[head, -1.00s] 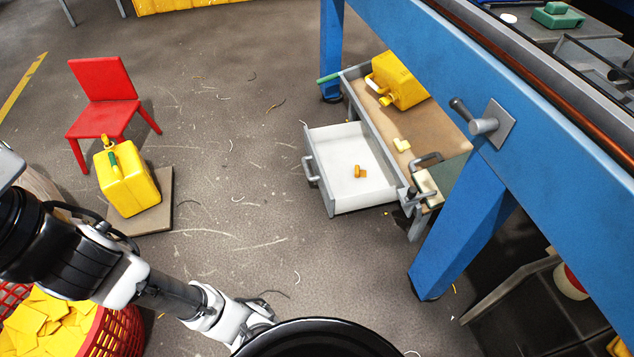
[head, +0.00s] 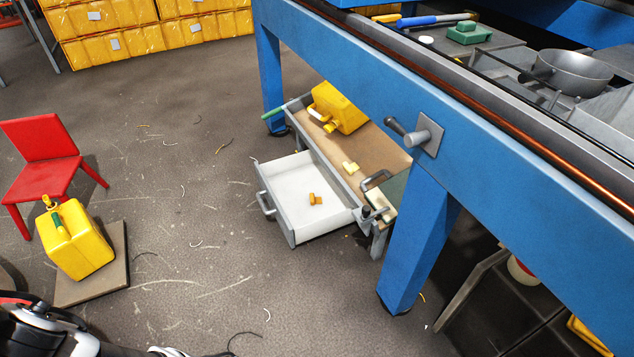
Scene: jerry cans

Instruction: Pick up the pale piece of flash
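A small pale yellow piece (head: 350,168) lies on the brown top of the low grey cart, in front of a yellow jerry can (head: 339,108). An orange piece (head: 315,199) lies in the cart's open white drawer (head: 297,172). Several thin pale curls, such as one on the floor (head: 267,314), are scattered about. I cannot tell for certain which of these pale bits is the flash. My arm shows only at the bottom left corner of the head view, and my gripper is out of the picture.
A blue bench (head: 370,75) with a thick leg (head: 418,235) overhangs the cart on the right. A red chair (head: 42,165) and a yellow jerry can on a board (head: 75,242) stand at left. Open floor lies between them and the drawer.

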